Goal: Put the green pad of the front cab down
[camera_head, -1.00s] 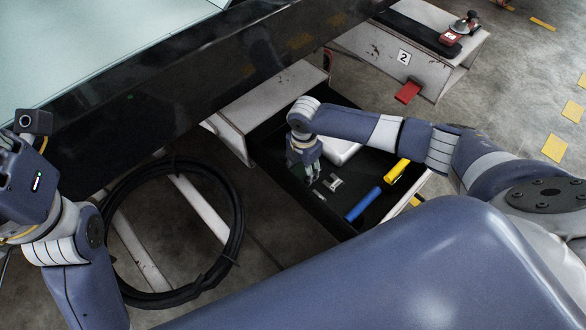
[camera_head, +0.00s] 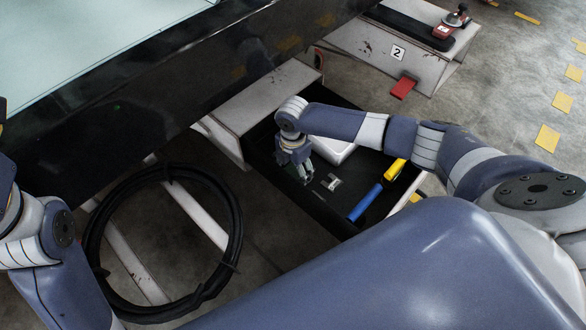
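My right gripper (camera_head: 304,176) points down into the black tray (camera_head: 336,229), over its left part beside the small metal pieces. A dark greenish patch (camera_head: 288,163) shows at its fingers. It is too small and dark to tell whether this is the green pad or part of the gripper, or whether the fingers are open or shut. No other green pad can be made out. My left gripper is outside the picture; only part of its arm shows at the left edge.
The tray also holds a white box (camera_head: 333,150), a blue cylinder (camera_head: 365,203), a yellow tool (camera_head: 395,171) and a small metal piece (camera_head: 331,182). A stand marked 2 (camera_head: 420,65) has a red pedal (camera_head: 403,87).

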